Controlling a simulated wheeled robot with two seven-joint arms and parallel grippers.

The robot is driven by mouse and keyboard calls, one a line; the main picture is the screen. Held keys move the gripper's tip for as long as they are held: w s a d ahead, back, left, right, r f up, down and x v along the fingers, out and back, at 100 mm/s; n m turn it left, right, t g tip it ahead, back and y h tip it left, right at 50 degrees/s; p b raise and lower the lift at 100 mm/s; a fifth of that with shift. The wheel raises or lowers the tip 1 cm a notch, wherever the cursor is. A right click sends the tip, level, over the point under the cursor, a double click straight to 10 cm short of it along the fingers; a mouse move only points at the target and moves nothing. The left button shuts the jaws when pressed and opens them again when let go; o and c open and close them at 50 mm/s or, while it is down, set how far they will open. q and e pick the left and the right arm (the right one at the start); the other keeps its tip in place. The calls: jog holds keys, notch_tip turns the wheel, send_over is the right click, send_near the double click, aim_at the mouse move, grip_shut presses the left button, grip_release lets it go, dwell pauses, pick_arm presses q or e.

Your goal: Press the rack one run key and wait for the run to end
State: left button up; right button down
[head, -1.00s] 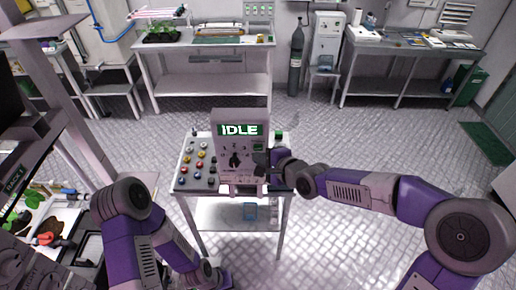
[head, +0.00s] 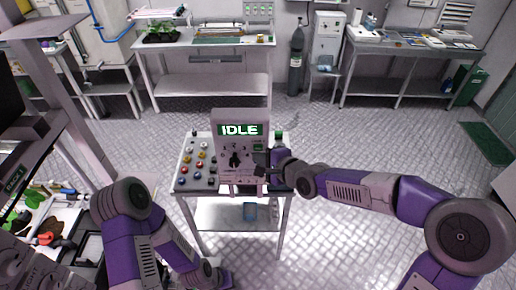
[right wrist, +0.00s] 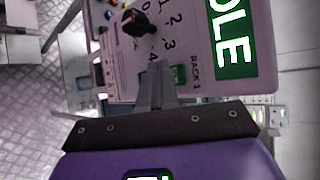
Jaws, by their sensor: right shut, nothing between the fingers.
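A grey control box (head: 228,144) stands on a small table, its green-lit display (head: 240,130) reading IDLE. The display and a RACK 1 label also show in the right wrist view. A black knob (head: 235,159) with numbers around it sits below the display. A green key (head: 259,149) is right of the knob; it shows beside my fingertips in the right wrist view (right wrist: 178,75). My right gripper (right wrist: 155,72) is shut and empty, close in front of the panel by the key; contact cannot be told. My left gripper (head: 215,274) is low at the bottom; its fingers are unclear.
Colored knobs (head: 201,154) fill the left of the small table (head: 185,188). A rack labelled RACK 1 (head: 14,182) with plants stands at far left. Benches (head: 205,46) and a gas cylinder (head: 296,62) are along the back wall. The floor around the table is clear.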

dwell(0.4)
jog(key=shift+w, duration=0.45)
jog(key=shift+w+p, duration=0.35)
jog(key=shift+w, duration=0.1)
dwell(0.5)
dwell(0.4)
jog(key=shift+s, duration=0.9)
jog(key=s, duration=0.5)
